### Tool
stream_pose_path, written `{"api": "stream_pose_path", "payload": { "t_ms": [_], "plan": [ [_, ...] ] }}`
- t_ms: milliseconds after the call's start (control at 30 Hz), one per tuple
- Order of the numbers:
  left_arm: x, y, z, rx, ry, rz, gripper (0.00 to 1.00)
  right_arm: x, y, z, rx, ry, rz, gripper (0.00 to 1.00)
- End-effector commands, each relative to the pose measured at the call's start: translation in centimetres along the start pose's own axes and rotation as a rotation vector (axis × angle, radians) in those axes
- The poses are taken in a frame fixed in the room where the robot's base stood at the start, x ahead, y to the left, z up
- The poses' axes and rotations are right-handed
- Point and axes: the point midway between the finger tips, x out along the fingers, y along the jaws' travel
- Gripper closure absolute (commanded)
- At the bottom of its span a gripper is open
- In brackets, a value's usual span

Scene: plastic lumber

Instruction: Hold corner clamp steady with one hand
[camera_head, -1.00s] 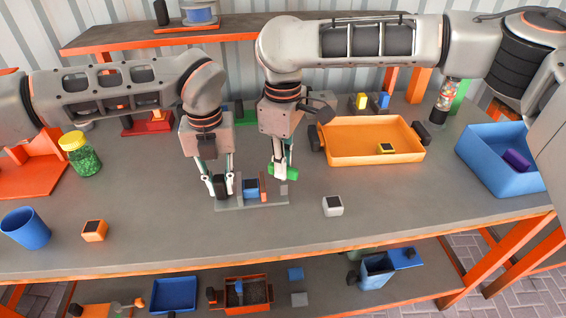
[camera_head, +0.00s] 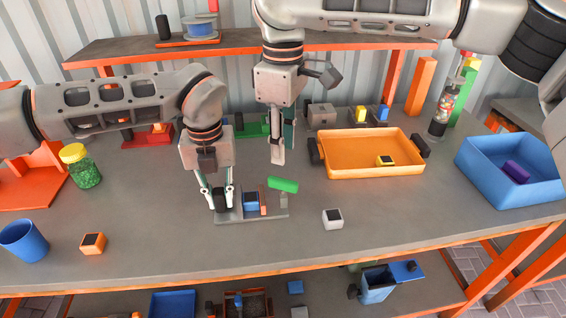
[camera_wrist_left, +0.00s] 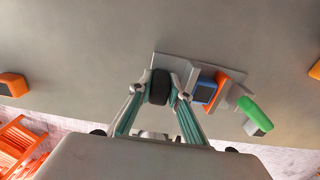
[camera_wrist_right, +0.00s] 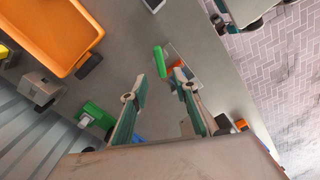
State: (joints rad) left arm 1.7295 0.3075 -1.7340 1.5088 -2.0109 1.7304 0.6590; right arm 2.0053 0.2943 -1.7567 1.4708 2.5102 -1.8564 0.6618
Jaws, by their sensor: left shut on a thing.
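The corner clamp (camera_head: 277,214) is a grey plate on the table with a blue block (camera_head: 251,202), an orange upright piece (camera_head: 263,200) and a green handle (camera_head: 283,185). My left gripper (camera_head: 221,198) is shut on the black knob at the clamp's left end; the knob (camera_wrist_left: 159,87) shows between the fingers in the left wrist view. My right gripper (camera_wrist_right: 154,84) is open and empty, raised above and behind the clamp. In the right wrist view the green handle (camera_wrist_right: 159,60) lies beyond its fingertips, apart from them.
An orange tray (camera_head: 345,172) stands right of the clamp and a blue bin (camera_head: 480,178) farther right. A white-grey cube (camera_head: 333,219) sits near the clamp. A green jar (camera_head: 82,168), orange cube (camera_head: 92,243) and blue cup (camera_head: 24,240) are at left. The front middle is clear.

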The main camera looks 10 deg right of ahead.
Motion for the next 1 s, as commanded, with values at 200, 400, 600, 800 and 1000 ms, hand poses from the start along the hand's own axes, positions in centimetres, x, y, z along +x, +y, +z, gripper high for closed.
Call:
{"api": "stream_pose_path", "payload": {
  "t_ms": [200, 400, 600, 800, 1000],
  "plan": [
    [0.1, 0.1, 0.0, -0.001, 0.001, 0.002, 1.00, -2.6, 0.0, 0.0, 0.001, 0.000, 0.001, 0.71],
    [0.1, 0.1, 0.0, -0.001, 0.001, 0.002, 1.00, -3.1, 0.0, 0.0, 0.000, -0.001, 0.000, 0.71],
    [0.1, 0.1, 0.0, -0.001, 0.001, 0.002, 1.00, -3.1, 0.0, 0.0, -0.001, 0.000, 0.000, 0.71],
    [0.1, 0.1, 0.0, -0.001, 0.001, 0.001, 0.63, -3.1, 0.0, 0.0, -0.001, 0.000, 0.000, 0.71],
    [0.0, 0.0, 0.0, 0.000, 0.001, 0.000, 0.63, -3.1, 0.0, 0.0, 0.000, 0.000, 0.000, 0.71]
  ]
}}
